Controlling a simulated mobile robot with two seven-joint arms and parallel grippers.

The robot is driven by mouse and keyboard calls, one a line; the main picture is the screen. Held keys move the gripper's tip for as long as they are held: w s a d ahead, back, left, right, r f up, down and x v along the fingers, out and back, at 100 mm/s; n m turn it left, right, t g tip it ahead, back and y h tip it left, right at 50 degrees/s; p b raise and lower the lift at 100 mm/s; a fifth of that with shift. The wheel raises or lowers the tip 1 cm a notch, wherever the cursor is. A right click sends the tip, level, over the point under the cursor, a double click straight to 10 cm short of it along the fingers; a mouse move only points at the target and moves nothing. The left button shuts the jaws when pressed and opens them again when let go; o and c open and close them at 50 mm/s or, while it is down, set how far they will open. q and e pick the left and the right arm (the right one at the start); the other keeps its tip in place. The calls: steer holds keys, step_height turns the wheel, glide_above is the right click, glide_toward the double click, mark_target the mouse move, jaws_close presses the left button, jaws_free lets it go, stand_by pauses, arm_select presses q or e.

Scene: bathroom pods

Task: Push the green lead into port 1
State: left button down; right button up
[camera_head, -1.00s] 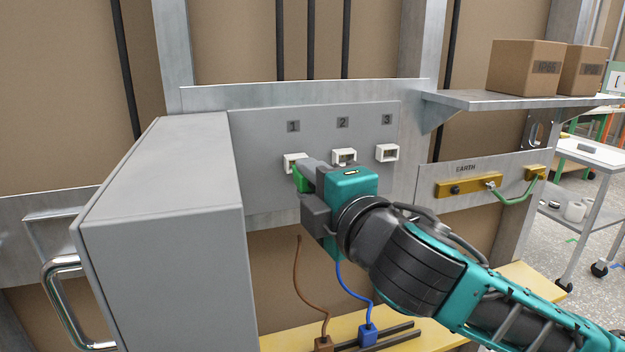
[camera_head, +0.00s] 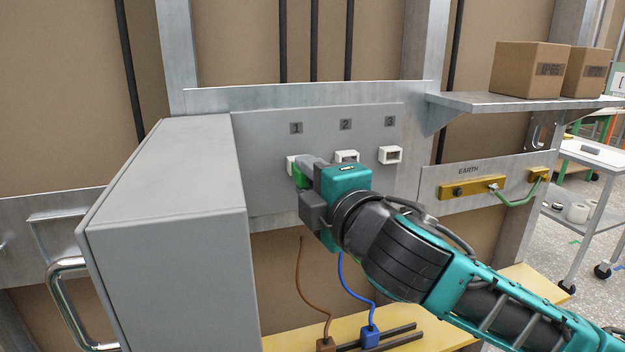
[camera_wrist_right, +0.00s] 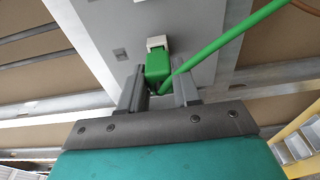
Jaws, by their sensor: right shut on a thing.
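The green lead's plug (camera_head: 300,176) is at the white socket of port 1 (camera_head: 291,165), under the label 1, on the grey panel. My right gripper (camera_head: 308,184) is shut on the plug. In the right wrist view the plug (camera_wrist_right: 157,66) sits between the two fingers (camera_wrist_right: 158,86), in line with the white socket (camera_wrist_right: 157,42) and meeting its mouth. How deep it sits I cannot tell. The green cable (camera_wrist_right: 225,37) runs off to the upper right. My left gripper is out of view.
The sockets of port 2 (camera_head: 347,157) and port 3 (camera_head: 390,155) are to the right. A grey cabinet (camera_head: 165,200) juts out on the left. Brown (camera_head: 326,343) and blue (camera_head: 369,336) plugs stand on the yellow ledge below. An earth bar (camera_head: 470,189) is at right.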

steer(key=shift+w+a, duration=0.1)
steer(key=shift+w, duration=0.25)
steer(key=o, duration=1.1)
